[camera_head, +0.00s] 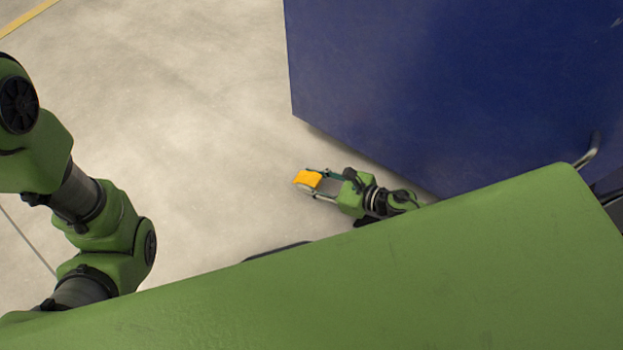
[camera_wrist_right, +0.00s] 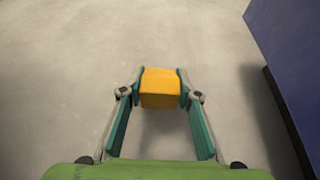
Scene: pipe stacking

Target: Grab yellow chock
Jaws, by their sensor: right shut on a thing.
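The yellow chock (camera_head: 308,178) is a small orange-yellow block near the middle of the head view, over the pale floor. My right gripper (camera_head: 312,183) is shut on it, with the chock between its two fingertips. In the right wrist view the chock (camera_wrist_right: 160,88) sits between the teal finger pads of my right gripper (camera_wrist_right: 160,92), one on each side. I cannot tell how high it is above the floor. My left arm comes in at the left of the head view, but its gripper is not in view.
A large blue box-like body (camera_head: 450,80) fills the upper right, close to my right gripper; its side (camera_wrist_right: 292,60) also shows in the right wrist view. A metal handle (camera_head: 588,152) is at its right. The floor (camera_head: 190,100) left of the chock is clear.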

